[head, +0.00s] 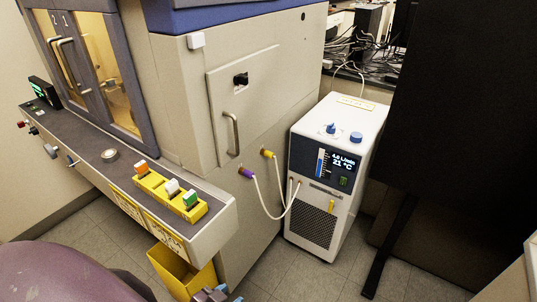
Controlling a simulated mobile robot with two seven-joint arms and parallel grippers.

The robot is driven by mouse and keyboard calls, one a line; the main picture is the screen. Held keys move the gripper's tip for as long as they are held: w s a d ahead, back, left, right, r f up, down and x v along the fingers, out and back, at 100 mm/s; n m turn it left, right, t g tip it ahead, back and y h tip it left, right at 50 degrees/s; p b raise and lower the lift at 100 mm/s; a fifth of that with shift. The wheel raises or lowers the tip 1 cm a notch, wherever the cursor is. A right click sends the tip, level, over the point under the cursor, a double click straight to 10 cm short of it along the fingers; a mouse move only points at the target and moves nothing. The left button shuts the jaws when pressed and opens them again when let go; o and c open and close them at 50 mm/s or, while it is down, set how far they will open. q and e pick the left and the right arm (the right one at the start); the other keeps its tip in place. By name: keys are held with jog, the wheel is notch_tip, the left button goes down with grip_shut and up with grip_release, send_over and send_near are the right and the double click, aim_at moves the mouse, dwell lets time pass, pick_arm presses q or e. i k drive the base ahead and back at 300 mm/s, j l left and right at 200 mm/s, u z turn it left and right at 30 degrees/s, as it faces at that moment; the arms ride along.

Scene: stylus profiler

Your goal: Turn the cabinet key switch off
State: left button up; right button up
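A beige cabinet has a side door panel (225,100) with a metal handle (232,138). A small black switch or lock (240,79) sits on this panel above the handle. It looks like a key switch, but it is too small to read its position. Small controls also line the front edge of the dark ledge at the left: a red button (21,124) and grey knob-like parts (50,150). I cannot tell whether one of them holds a key.
The ledge carries a yellow block (168,192) with orange, white and green switches. A white chiller (330,175) stands right of the cabinet, joined to it by white hoses. A yellow bin (180,270) is below the ledge. A purple rounded object (65,275) fills the lower left.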

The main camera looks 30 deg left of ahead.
aim_at(21, 124)
jog(key=u, duration=2.25)
